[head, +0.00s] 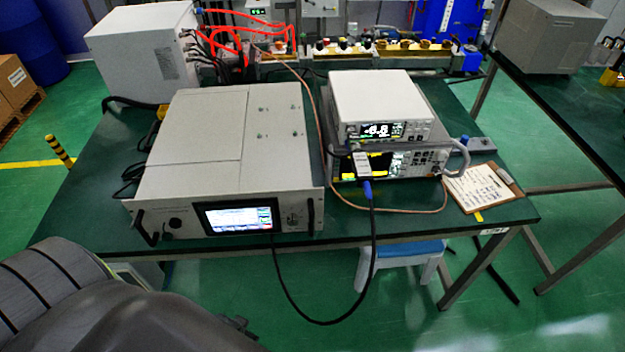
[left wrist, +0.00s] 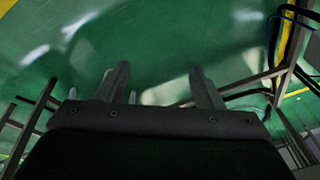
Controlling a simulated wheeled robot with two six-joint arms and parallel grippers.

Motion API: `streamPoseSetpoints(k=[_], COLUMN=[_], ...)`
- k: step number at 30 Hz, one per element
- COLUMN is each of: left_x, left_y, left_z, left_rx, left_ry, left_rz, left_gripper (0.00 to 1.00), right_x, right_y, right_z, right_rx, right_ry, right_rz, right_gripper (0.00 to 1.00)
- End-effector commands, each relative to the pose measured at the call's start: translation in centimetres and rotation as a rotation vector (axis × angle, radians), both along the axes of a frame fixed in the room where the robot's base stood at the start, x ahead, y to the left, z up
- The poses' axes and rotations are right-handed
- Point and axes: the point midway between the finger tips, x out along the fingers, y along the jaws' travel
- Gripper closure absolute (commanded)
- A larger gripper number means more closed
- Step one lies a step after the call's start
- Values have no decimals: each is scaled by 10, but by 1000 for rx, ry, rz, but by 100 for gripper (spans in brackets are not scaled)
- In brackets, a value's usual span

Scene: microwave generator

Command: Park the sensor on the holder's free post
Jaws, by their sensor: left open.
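My left gripper (left wrist: 162,84) is open and empty, over green floor in the left wrist view. My left arm fills the head view's lower left, well away from the sensor. My right gripper is not in view.
A large grey unit with a lit screen (head: 238,218) fills the table's left middle. Two stacked instruments (head: 384,96) stand right of it. A clipboard (head: 478,188) lies at the front right corner. A blue-topped stool (head: 415,250) stands under the front edge.

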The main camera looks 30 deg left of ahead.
Motion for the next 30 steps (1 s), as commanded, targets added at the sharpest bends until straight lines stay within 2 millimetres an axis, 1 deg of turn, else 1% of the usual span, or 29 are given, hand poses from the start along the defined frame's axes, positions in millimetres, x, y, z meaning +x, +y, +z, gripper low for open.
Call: streamPoseSetpoints(k=[1,5,6,8,9,10,11,13,15,20,24,26,27,29,30], left_x=[8,23,27,33,37,41,44,57,75,116,155,173,185,203,216], left_y=[0,-2,-4,-7,-10,-14,-17,-31,-51,-92,-120,-129,-133,-136,-135], left_z=[26,82,100,126,144,157,171,204,231,263,290,302,309,320,327], left_rx=[3,1,-2,-14,-25,-37,-53,-116,-218,-463,-707,-818,-891,-1001,-1070], left_ry=[-16,-43,-54,-74,-89,-103,-120,-174,-246,-391,-518,-571,-604,-652,-683], left_rz=[0,1,2,2,2,2,0,-7,-19,-21,23,62,95,151,197], left_gripper=[39,39,39,39,39,39,39,39,39,39,39,39,39,39,39], right_x=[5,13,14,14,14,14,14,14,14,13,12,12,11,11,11], right_y=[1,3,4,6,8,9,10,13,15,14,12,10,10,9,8], right_z=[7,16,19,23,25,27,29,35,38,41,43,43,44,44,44], right_rx=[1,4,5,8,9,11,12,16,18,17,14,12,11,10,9], right_ry=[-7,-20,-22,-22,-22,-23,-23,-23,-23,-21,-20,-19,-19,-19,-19], right_rz=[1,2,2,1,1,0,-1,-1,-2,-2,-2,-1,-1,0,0], right_gripper=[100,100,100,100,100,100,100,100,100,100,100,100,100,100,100])
